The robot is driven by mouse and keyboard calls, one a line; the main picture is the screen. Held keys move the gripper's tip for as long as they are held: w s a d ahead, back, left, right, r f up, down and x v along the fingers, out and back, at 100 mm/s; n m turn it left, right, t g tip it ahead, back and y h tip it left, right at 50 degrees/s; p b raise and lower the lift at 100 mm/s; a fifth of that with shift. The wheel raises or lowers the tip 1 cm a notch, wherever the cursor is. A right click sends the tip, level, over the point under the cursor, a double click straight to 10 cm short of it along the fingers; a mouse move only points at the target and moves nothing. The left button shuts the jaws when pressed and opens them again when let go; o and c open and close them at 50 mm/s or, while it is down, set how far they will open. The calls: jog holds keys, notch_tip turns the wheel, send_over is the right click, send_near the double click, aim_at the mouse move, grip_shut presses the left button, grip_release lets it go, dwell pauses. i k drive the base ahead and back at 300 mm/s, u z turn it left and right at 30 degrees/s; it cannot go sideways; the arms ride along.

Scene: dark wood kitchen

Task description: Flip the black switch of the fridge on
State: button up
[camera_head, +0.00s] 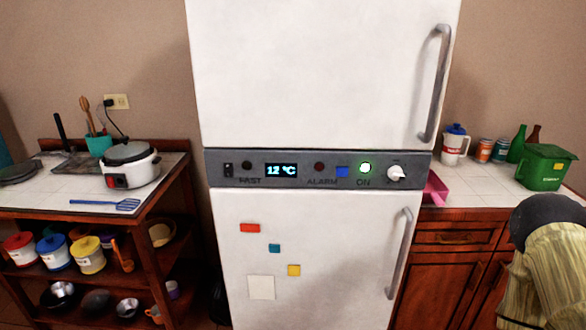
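The white fridge (320,80) stands in the middle, with a grey control panel (300,183) between its upper and lower doors. A small black switch (228,170) sits at the panel's far left; its exact position is too small to tell. To its right are a dark round light (246,165) above FAST, a display (281,171) reading 12 °C, and a dark reddish light (319,167) above ALARM. A blue square (341,172), a lit green light (365,168) above ON and a white knob (396,173) follow.
Both fridge doors are closed; their long handles (435,85) are on the right. A left counter holds a rice cooker (130,165) and a blue spatula (105,204). The right counter holds a green box (545,167), cans and bottles. Nothing blocks the panel.

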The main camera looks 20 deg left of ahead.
aim_at(228, 170)
jog(key=k, duration=0.5)
jog(key=z, duration=0.75)
jog(key=i, duration=0.6)
jog(key=u, duration=1.4)
